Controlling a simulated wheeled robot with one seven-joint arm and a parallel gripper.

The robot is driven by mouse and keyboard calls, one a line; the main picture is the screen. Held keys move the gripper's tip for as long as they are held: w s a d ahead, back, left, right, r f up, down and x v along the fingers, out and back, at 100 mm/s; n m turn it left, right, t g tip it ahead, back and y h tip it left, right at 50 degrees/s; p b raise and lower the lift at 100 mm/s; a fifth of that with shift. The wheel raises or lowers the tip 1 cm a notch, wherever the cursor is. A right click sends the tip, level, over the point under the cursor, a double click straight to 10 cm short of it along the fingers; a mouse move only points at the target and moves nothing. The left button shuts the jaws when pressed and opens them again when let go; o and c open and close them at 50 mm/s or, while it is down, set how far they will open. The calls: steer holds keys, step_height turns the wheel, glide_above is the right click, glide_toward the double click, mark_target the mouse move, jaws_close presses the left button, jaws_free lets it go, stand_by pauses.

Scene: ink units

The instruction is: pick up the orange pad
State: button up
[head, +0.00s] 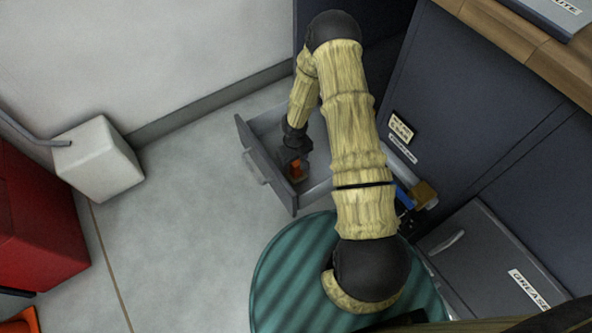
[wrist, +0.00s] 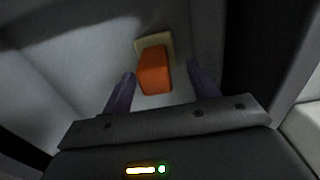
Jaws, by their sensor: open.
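The orange pad (wrist: 154,74) is a small orange block with a pale tan part behind it. It lies inside an open grey drawer (head: 266,176), near the drawer's front, and it also shows in the head view (head: 296,171). My gripper (wrist: 160,85) is open, with its two dark fingers on either side of the pad's near end in the wrist view. I see no finger touching the pad. In the head view my gripper (head: 296,158) reaches down into the drawer, and my arm hides part of the drawer.
The drawer walls stand close around my gripper. Dark cabinets (head: 440,110) and a wooden top (head: 530,45) are on the right. A white box (head: 98,160) and a red container (head: 38,225) stand on the left. The floor between them and the drawer is clear.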

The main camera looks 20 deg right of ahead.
steer(key=f+b, duration=0.2)
steer(key=f, duration=0.1)
steer(key=f+b, duration=0.1)
steer(key=f, duration=0.1)
steer(key=shift+w+d+f, duration=0.1)
steer(key=shift+w+d, duration=0.15)
steer(key=shift+w, duration=0.05)
steer(key=c, duration=1.2)
steer(key=shift+o, duration=0.2)
steer(key=shift+r, duration=0.2)
step_height(320, 180, up, 10)
steer(key=p, duration=0.6)
steer(key=shift+f, duration=0.1)
